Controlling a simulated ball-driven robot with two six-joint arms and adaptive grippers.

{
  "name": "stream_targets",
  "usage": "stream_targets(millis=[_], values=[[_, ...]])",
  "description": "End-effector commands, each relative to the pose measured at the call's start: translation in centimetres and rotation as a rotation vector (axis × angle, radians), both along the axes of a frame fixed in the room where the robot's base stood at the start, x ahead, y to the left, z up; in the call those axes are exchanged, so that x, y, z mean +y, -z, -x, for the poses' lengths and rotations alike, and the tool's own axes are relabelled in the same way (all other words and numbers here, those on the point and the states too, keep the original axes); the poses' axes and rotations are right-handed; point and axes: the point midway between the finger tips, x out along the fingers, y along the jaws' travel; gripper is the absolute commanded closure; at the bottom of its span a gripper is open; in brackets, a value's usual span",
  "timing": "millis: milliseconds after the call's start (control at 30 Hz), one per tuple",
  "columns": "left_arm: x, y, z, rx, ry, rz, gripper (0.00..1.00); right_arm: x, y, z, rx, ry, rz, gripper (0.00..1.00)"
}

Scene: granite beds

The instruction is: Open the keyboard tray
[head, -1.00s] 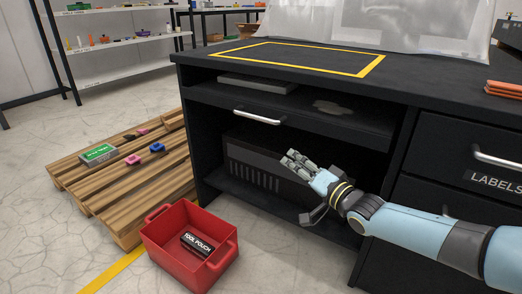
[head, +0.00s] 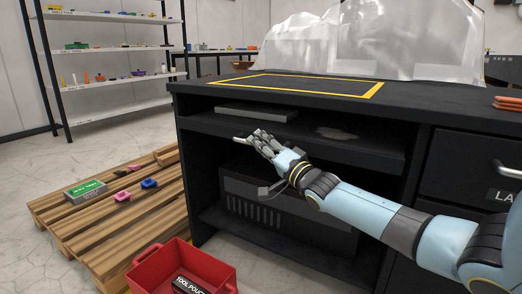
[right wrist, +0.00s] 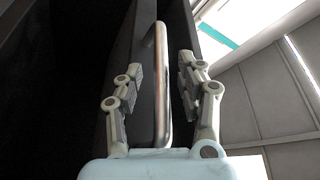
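The keyboard tray (head: 350,154) is a black sliding board under the desk top, with a dark front panel. Its silver bar handle (right wrist: 161,85) stands between the two fingers of my right gripper (right wrist: 161,78) in the right wrist view. The fingers are open, with a gap on each side of the bar. In the head view my right gripper (head: 257,142) is at the tray's front and hides most of the handle. The tray looks pushed in under the desk. My left gripper is not in view.
A flat grey item (head: 256,112) lies on the tray. A dark vented box (head: 250,205) stands in the bay below. A red crate (head: 205,262) holding a black tool pouch and a wooden pallet (head: 90,215) are at left. Drawers (head: 465,160) are at right.

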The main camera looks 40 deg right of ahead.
Motion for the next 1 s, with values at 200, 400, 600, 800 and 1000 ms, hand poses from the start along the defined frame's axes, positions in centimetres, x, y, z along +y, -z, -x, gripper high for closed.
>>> stream_targets(millis=[200,400,600,800,1000], values=[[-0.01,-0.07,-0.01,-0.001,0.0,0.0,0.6,0.0,-0.09,-0.05,0.0,0.0,0.0,0.62],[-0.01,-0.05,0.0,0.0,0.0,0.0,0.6,0.0,-0.06,-0.04,0.0,0.0,0.0,0.87],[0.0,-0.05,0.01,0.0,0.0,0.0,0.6,-0.02,-0.03,-0.03,0.0,0.0,0.0,1.0],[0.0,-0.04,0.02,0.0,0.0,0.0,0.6,-0.02,-0.01,-0.02,0.001,0.001,0.0,1.0],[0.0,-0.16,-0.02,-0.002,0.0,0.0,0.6,0.15,-0.04,0.06,0.001,0.0,-0.001,1.0]])
